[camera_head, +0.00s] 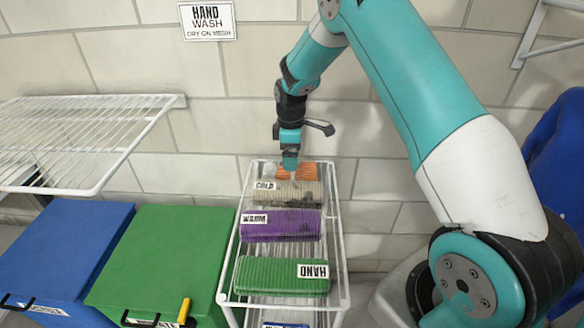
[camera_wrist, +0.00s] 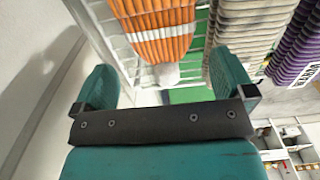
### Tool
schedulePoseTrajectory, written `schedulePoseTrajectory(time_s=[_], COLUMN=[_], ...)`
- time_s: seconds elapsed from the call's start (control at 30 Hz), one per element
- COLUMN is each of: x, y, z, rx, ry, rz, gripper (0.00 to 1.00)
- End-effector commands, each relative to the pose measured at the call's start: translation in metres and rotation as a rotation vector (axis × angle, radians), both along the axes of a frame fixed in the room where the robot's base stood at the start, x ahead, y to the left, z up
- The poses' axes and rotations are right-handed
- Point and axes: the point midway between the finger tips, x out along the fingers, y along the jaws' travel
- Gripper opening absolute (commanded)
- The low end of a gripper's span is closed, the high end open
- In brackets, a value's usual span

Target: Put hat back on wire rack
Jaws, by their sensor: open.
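An orange ribbed knit item (camera_head: 297,171), which looks like the hat, is at the far end of the wire rack (camera_head: 342,250).
Grey (camera_head: 298,194), purple (camera_head: 282,226) and green (camera_head: 284,275) ribbed items with labels lie nearer on the rack. A white wire shelf (camera_head: 75,135) is on the left wall, above a blue bin (camera_head: 62,250) and a green bin (camera_head: 165,255). A brick wall stands close behind.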

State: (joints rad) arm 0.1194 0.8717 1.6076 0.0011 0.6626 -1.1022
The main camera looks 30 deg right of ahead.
Motion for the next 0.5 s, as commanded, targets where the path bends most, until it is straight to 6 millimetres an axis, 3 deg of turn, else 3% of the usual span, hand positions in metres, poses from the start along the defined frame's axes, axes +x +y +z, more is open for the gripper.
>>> schedulePoseTrajectory(time_s=[0.2,0.37,0.5], x=[0.000,-0.001,-0.013], y=[0.000,0.001,0.022], z=[0.042,0.058,0.083], rx=[0.000,0.001,0.021], ry=[-0.002,-0.001,-0.014], rz=[0.000,-0.001,-0.020], gripper=[1.00,1.00,1.00])
